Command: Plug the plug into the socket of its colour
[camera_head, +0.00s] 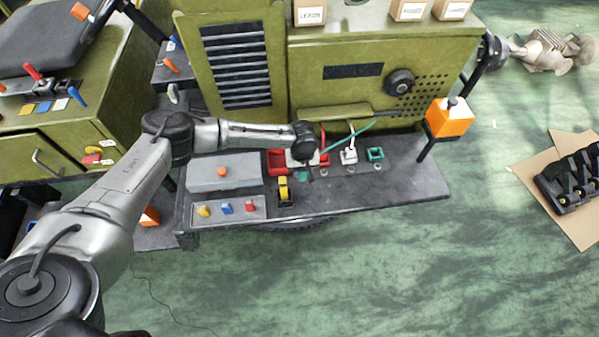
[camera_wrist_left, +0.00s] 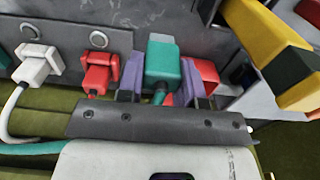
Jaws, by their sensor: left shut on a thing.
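My left gripper (camera_head: 303,158) is over the grey shelf, shut on the green plug. In the left wrist view the green plug (camera_wrist_left: 162,62) is between the two purple fingers (camera_wrist_left: 163,88). A white plug (camera_head: 348,156) is at the white place in the middle, and a red plug (camera_head: 324,158) is beside my gripper. Both also show in the left wrist view, white (camera_wrist_left: 36,64) and red (camera_wrist_left: 98,68). The green cable (camera_head: 350,136) runs up rightward. My right gripper is not in view.
A red block (camera_head: 276,162) and a yellow-and-black piece (camera_head: 284,188) are close to my left gripper. A tray (camera_head: 222,210) with small coloured knobs lies at the left. An orange box (camera_head: 449,118) stands at the right end. The shelf front right is clear.

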